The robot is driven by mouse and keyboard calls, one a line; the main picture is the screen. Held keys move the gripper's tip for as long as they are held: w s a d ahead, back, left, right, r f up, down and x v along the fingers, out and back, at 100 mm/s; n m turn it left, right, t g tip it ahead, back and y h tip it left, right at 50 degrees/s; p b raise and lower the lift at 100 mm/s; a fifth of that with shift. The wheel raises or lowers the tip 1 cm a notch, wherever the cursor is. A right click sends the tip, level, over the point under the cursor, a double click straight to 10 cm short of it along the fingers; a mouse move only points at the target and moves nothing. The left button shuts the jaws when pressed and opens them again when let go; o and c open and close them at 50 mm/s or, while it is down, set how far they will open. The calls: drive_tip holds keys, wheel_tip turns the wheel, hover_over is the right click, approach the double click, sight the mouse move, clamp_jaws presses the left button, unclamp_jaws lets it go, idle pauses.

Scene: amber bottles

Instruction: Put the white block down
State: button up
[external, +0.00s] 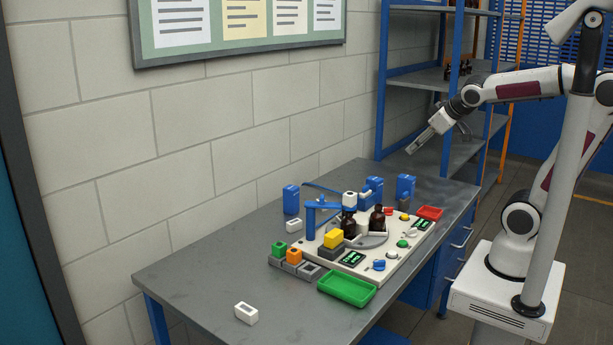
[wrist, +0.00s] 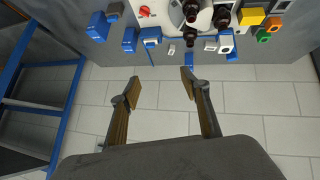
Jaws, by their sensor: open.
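One white block (external: 246,313) with a dark opening rests on the bare near part of the grey table. A second white block (external: 293,225) stands on the table near the wall, left of the board. A third white piece (external: 349,199) is beside the end of the blue arm fixture, above a bottle; I cannot tell what supports it.
The cream board holds amber bottles (external: 377,218), a yellow block (external: 333,238) and controls. A green tray (external: 347,289) and red tray (external: 430,213) sit at its edges. Blue boxes (external: 291,199) line the wall side. A blue shelf rack (external: 420,80) stands behind my gripper. The table's near end is mostly clear.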

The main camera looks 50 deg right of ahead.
drive_tip(key=w+n+t+y, duration=0.45)
drive_tip(key=w+n, duration=0.25)
drive_tip(key=w, duration=2.7)
drive_tip(key=a+f+n+g+y, duration=0.2)
drive_tip(key=a+f, duration=0.1)
drive_tip(key=f, duration=0.6)
drive_tip(key=w+a+f+n+g+y, duration=0.1)
drive_tip(key=a+f+n+g+y, duration=0.1)
drive_tip(key=f, duration=0.7)
drive_tip(key=a+f+n+g+y, duration=0.3)
drive_tip(key=f+n, duration=0.1)
drive_tip(key=f, duration=0.6)
drive_tip(key=shift+w+a+f+y, duration=0.1)
drive_tip(key=shift+w+a+y, duration=0.15)
drive_tip(key=shift+a, duration=0.1)
drive_tip(key=shift+s+f, duration=0.35)
drive_tip(key=shift+f, duration=0.15)
drive_tip(key=shift+a, duration=0.1)
